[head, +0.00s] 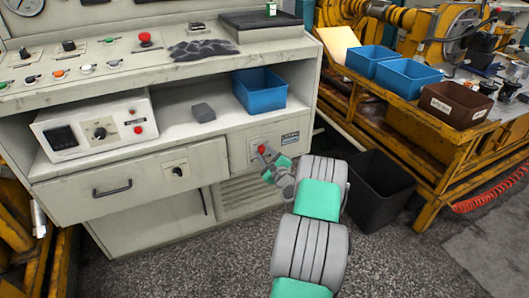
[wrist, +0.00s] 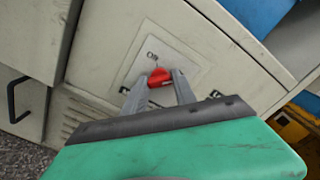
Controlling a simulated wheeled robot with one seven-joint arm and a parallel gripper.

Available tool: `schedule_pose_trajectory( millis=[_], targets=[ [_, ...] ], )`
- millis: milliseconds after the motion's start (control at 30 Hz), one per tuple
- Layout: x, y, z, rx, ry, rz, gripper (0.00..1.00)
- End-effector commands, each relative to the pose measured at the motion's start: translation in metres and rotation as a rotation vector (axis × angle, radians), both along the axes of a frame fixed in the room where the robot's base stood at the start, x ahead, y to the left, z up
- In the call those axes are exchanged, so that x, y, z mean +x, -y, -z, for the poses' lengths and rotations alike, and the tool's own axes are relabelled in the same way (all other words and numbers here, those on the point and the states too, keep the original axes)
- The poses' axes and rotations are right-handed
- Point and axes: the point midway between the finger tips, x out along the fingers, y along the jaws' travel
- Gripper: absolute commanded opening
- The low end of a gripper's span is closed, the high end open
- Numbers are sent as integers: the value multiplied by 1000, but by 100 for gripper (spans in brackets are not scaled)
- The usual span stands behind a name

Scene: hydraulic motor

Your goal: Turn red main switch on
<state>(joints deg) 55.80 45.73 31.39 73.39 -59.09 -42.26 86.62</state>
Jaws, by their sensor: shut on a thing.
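The red main switch (head: 262,149) sits on a pale plate on the cabinet's lower front panel. In the wrist view the red switch (wrist: 158,77) shows between my fingertips, tilted against the plate, with the start of a label, "O" and a partly unclear letter, above it. My gripper (head: 266,152) is at the panel, its fingers shut on the switch. In the wrist view my gripper (wrist: 155,85) has one finger on each side of the red handle. Part of the switch's lower side is hidden by the fingers.
A blue bin (head: 260,104) and a grey block (head: 203,112) stand on the shelf above. A white control box (head: 97,130) is at the left. A black bin (head: 378,190) stands on the floor right of my arm, beside the yellow workbench (head: 440,170).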

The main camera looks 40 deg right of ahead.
Motion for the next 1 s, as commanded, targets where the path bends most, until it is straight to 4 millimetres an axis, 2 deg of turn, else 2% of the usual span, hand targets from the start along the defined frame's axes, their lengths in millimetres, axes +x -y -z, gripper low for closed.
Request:
schedule_pose_trajectory(
  millis=[467,500,767,1000],
  targets=[
    [0,0,1,18,5,-1,0],
    [0,0,1,18,5,-1,33],
    [0,0,0,16,5,0,55],
    [-1,0,0,16,5,0,55]
  ],
)
